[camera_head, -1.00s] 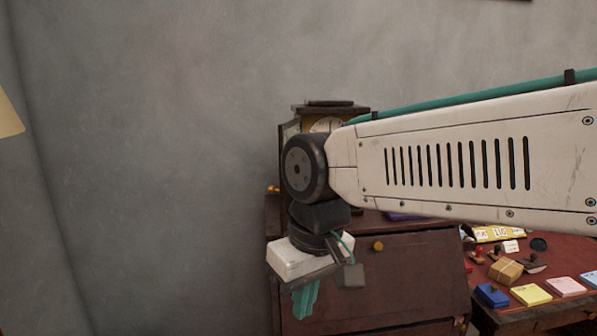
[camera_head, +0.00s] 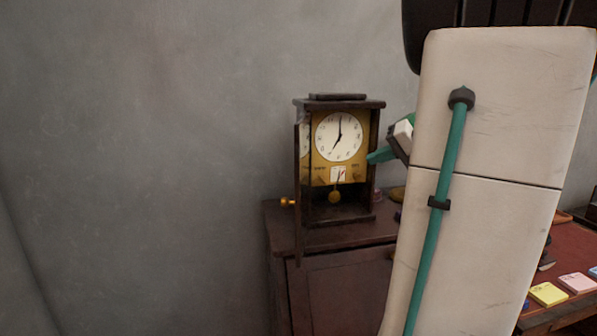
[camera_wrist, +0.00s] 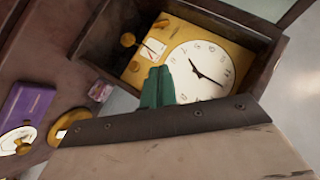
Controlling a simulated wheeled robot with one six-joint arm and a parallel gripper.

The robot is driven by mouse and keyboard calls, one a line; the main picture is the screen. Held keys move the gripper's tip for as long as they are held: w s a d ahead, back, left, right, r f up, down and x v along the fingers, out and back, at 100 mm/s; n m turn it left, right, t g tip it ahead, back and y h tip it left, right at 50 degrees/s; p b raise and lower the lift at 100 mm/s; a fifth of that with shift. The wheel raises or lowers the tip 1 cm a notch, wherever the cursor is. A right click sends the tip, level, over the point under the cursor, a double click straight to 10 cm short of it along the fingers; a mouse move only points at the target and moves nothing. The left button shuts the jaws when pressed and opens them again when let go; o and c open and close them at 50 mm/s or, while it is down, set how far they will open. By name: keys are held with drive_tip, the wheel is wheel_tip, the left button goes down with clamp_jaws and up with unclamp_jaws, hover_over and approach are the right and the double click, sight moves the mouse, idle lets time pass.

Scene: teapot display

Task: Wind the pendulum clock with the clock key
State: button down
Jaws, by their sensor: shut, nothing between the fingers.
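The pendulum clock (camera_head: 323,178) stands upright on a dark wooden cabinet, its door (camera_head: 298,180) swung open at the left. Its white dial (camera_head: 338,136), gold face plate and round pendulum (camera_head: 335,196) are exposed. My gripper (camera_head: 377,156) has its green fingers shut and empty at the clock's right side, partly hidden by my arm. In the wrist view the closed fingers (camera_wrist: 158,88) overlap the dial's edge (camera_wrist: 196,82); whether they touch it I cannot tell. I cannot make out the clock key in either view.
The cabinet top (camera_head: 283,223) holds a purple box (camera_wrist: 25,108) and a round gold object (camera_wrist: 68,127) near the clock. A red-topped desk with coloured note pads (camera_head: 548,293) is at the right. Bare wall fills the left.

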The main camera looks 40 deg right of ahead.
hover_over(326, 184)
drive_tip(key=s+d, duration=0.4)
wheel_tip(326, 184, down, 4)
drive_tip(key=shift+a+f, duration=0.1)
drive_tip(key=shift+f, duration=0.15)
drive_tip(key=shift+w+a+f, duration=0.55)
drive_tip(key=shift+a+f, duration=0.2)
drive_tip(key=shift+a, duration=0.05)
drive_tip(key=shift+w+a+f, duration=0.3)
drive_tip(key=shift+a+f, duration=0.1)
drive_tip(key=shift+f, duration=0.15)
drive_tip(key=shift+s+d+f+m+t+y, duration=0.1)
drive_tip(key=shift+f+m+t+y, duration=0.45)
drive_tip(key=shift+m+t, duration=0.25)
drive_tip(key=shift+f+m+t+y, duration=0.3)
drive_tip(key=shift+m+t+y, duration=0.4)
drive_tip(key=shift+t, duration=0.2)
drive_tip(key=shift+f+m+t+y, duration=0.15)
drive_tip(key=shift+f+m+t, duration=0.15)
drive_tip(key=shift+m+t, duration=0.35)
drive_tip(key=shift+f+m+t+y, duration=0.1)
drive_tip(key=shift+f+m+t, duration=0.15)
drive_tip(key=shift+m+t, duration=0.4)
drive_tip(key=shift+a+f+m+t, duration=0.25)
drive_tip(key=shift+m+t, duration=0.15)
drive_tip(key=shift+m, duration=0.1)
drive_tip(key=shift+w+f, duration=0.1)
drive_tip(key=shift+w, duration=0.1)
